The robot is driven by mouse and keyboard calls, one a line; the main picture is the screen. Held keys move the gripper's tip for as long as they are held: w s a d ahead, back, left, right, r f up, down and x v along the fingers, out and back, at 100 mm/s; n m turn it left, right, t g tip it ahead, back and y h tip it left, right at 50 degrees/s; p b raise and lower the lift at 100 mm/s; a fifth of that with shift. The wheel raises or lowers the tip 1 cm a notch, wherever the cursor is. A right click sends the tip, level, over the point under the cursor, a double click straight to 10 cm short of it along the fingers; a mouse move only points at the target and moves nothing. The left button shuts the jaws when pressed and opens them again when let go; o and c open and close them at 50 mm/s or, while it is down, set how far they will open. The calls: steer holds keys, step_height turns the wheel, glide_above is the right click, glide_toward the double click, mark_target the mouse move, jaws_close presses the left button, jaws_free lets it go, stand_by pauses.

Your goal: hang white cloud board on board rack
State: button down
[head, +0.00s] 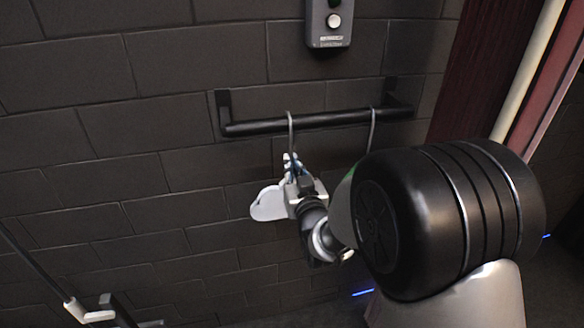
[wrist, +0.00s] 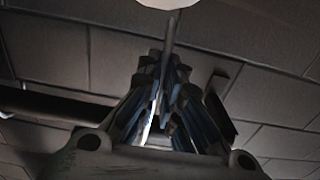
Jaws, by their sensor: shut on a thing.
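The white cloud board (head: 268,204) is in the head view, below the left part of the black board rack (head: 335,120), partly hidden behind my gripper. In the wrist view my gripper's fingers (wrist: 158,100) close around a thin grey strip (wrist: 170,35). A white edge (wrist: 162,3) shows at the top. The rack bar (wrist: 55,106) shows at the left.
A second grey hook (head: 372,122) is on the bar's right part; its lower end is hidden behind my arm. A grey button box (head: 330,22) is on the brick wall above the rack. A pale pipe (head: 528,75) and dark red panel stand at the right. The wall left of the rack is clear.

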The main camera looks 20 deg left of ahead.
steer(key=shift+r, duration=0.15)
steer(key=c, duration=1.7)
jaws_free()
steer(key=shift+o, duration=0.5)
steer(key=shift+f, duration=0.2)
steer(key=o, duration=0.4)
steer(key=shift+r, duration=0.1)
steer(key=shift+s, duration=0.15)
steer(key=v, duration=1)
steer(key=shift+s+d, duration=0.3)
steer(key=shift+w+d, duration=0.1)
